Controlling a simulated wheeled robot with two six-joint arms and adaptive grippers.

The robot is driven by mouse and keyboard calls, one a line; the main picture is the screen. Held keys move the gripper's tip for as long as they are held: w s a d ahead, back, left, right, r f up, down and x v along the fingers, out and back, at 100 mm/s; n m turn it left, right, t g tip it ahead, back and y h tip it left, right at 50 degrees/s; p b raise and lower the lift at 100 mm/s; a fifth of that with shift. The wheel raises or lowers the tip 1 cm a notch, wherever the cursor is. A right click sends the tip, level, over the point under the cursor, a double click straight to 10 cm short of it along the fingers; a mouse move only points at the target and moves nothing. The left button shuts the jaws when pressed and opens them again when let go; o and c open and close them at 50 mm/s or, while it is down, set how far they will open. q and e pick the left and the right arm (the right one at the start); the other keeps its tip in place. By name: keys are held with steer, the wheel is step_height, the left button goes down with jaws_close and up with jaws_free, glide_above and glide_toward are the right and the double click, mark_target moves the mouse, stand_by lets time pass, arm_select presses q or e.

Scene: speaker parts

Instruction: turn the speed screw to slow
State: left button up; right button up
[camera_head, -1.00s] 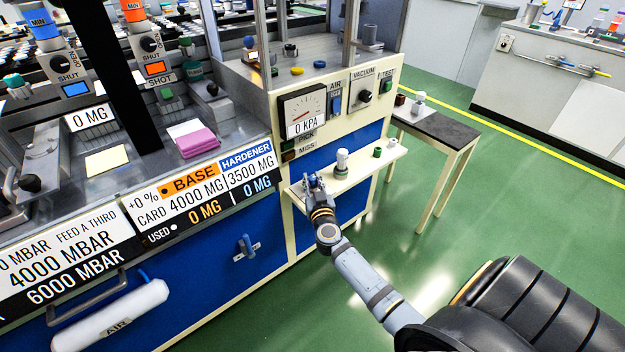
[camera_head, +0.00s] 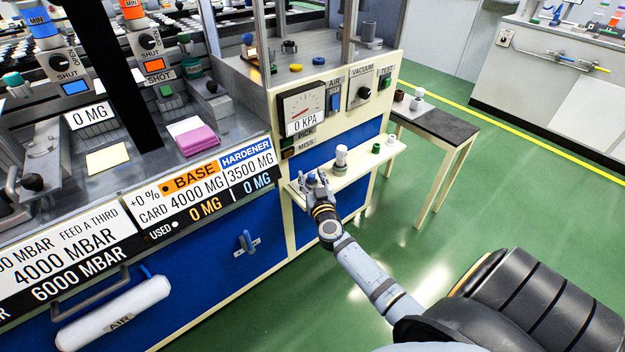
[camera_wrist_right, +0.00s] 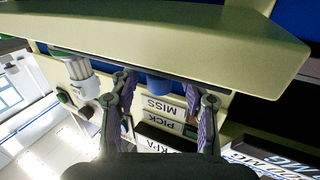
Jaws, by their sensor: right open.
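My right gripper (camera_head: 317,181) is at the left end of the narrow cream shelf (camera_head: 362,164) on the blue cabinet front. In the right wrist view its two fingers (camera_wrist_right: 159,84) are open and spread apart. A small blue cylinder (camera_wrist_right: 160,86) shows between the fingertips, by the shelf edge, with a gap to each finger; its blue top also shows in the head view (camera_head: 312,177). I see no label marking a speed screw, and cannot tell whether this blue part is it. My left gripper is not in view.
A white cylinder (camera_head: 341,157) and a green-topped part (camera_head: 376,149) stand further along the shelf. Above it are the gauge (camera_head: 301,107), reading 0 KPA, and the vacuum knob (camera_head: 363,92). A dark-topped side table (camera_head: 445,126) stands right. The green floor (camera_head: 520,190) is open.

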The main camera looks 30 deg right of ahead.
steer(key=v, duration=1.2)
